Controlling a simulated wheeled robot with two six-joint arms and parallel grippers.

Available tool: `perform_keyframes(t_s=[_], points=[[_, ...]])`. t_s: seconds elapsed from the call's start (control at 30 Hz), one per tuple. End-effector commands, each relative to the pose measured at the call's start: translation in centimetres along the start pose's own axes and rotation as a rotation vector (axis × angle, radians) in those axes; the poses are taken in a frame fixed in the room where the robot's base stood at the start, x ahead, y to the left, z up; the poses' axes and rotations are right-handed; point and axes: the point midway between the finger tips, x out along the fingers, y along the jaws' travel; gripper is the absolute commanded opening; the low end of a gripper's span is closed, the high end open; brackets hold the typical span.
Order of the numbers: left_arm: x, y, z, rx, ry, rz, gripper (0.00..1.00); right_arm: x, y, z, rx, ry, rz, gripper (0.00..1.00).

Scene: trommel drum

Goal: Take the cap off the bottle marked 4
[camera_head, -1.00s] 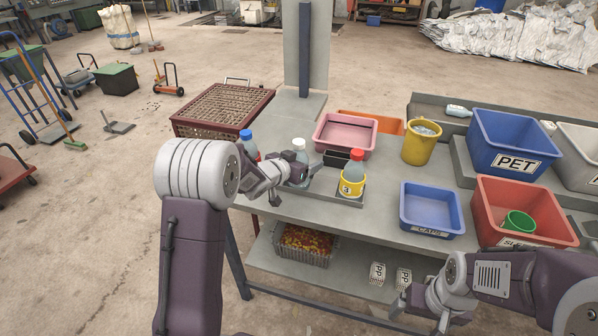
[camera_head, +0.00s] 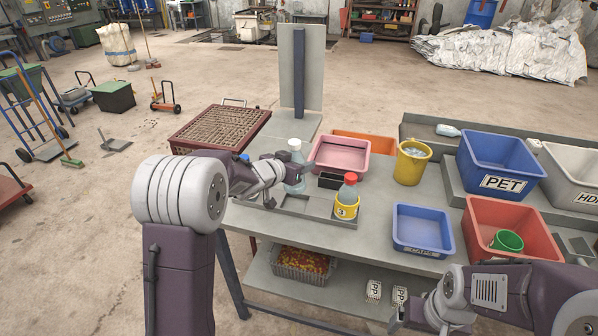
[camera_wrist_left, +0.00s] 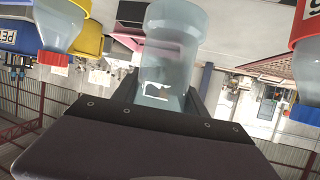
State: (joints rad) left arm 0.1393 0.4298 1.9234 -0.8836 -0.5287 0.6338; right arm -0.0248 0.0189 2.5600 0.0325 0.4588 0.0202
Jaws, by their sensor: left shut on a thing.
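My left gripper (camera_head: 302,175) is shut on a clear bottle with a white cap (camera_head: 295,156). The bottle is upright and held above the grey tray (camera_head: 295,205), whose slot below shows empty. In the left wrist view, which is upside down, the clear bottle (camera_wrist_left: 172,50) stands between the fingers. No number shows on it, so I cannot tell whether it is marked 4. A red-capped bottle with a yellow label marked 3 (camera_head: 347,197) stands in the tray's right end. A blue-capped bottle (camera_head: 245,157) is mostly hidden behind my left arm. My right gripper (camera_head: 418,325) looks open and empty.
A pink tray (camera_head: 340,165), a black box (camera_head: 332,181) and a yellow bucket (camera_head: 411,175) stand behind the bottles. A blue caps bin (camera_head: 422,249), a red bin (camera_head: 540,240) and a blue PET bin (camera_head: 500,160) lie to the right. The front bench strip is clear.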

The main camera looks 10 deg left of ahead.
Motion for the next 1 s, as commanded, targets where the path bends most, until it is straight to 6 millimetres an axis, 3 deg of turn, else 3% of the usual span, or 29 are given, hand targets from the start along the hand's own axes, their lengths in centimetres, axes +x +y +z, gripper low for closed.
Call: perform_keyframes(t_s=[0.03, 0.1, 0.37, 0.4, 0.57, 0.6, 0.87, 1.0], points=[[-0.5, 0.0, -1.2, 0.000, 0.001, -0.001, 0.11, -0.9, 0.0, -0.1, 0.000, 0.000, 0.000, 0.88], [-0.7, 0.0, -1.6, -0.001, -0.001, 0.000, 0.11, -1.1, 0.0, -0.1, 0.000, 0.000, 0.000, 0.88], [-0.7, 0.0, -1.7, -0.001, -0.001, 0.000, 0.11, -1.0, 0.0, -0.1, 0.000, 0.000, 0.000, 0.88], [-0.7, 0.0, -1.7, -0.001, -0.001, 0.000, 0.47, -1.0, 0.0, -0.1, 0.000, 0.000, 0.000, 0.88], [-0.7, 0.0, -1.7, -0.001, -0.001, 0.000, 0.03, -1.0, 0.0, -0.1, 0.000, 0.000, 0.000, 0.88], [-0.7, 0.0, -1.7, -0.001, -0.001, 0.000, 0.00, -1.0, 0.0, -0.1, 0.000, 0.000, 0.000, 0.88], [-0.8, 0.1, -1.6, 0.001, -0.001, 0.004, 0.00, -1.0, 0.0, -0.1, 0.000, 0.000, 0.000, 0.88], [-1.7, 1.5, -1.1, 0.017, -0.001, 0.043, 0.00, -1.0, 0.0, -0.1, 0.000, 0.000, 0.000, 0.88]])
